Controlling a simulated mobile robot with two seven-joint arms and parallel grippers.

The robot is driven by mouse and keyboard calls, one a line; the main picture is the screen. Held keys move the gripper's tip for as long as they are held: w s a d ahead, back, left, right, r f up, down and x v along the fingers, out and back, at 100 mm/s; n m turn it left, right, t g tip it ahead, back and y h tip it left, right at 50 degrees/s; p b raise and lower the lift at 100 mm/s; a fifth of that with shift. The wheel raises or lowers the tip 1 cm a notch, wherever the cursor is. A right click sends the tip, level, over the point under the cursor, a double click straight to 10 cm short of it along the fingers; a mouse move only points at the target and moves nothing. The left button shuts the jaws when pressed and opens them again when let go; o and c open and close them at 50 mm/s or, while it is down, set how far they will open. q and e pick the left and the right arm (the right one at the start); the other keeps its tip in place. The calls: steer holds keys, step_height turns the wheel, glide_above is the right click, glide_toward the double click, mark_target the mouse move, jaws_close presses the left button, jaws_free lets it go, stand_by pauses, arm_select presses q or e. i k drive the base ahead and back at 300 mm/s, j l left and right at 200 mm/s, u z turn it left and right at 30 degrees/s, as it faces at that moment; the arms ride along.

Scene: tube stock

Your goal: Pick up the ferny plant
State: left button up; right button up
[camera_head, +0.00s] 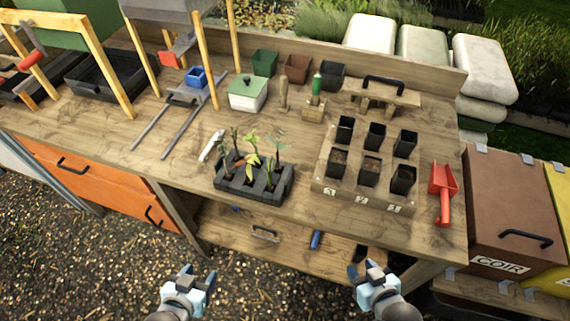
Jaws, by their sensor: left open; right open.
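A dark plug tray (268,190) stands near the front of the wooden bench and holds several small seedlings. A light green broad-leaved seedling (251,141) stands near the middle, and a narrow-leaved one (273,142) is on the right. Thin, darker seedlings (222,149) stand at the left. The leaves are too small to tell for certain which plant is the ferny one. My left gripper (198,277) is open and empty, in front of the bench and below the tray in the picture. My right gripper (368,268) is open and empty, further right in front of the bench.
Right of the tray, a wooden board (325,187) holds several black pots. A red scoop (442,190) lies beyond it. A white marker (211,145) lies left of the tray. A green-lidded box (248,93) stands behind. A lower shelf (280,238) sits under the bench top.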

mark_target(278, 170)
steer(key=z, duration=1.05)
steer(key=u, duration=2.3)
steer(key=k+l+u, duration=0.45)
steer(key=l, duration=0.35)
steer(key=k+l, duration=0.1)
steer(key=l, duration=0.2)
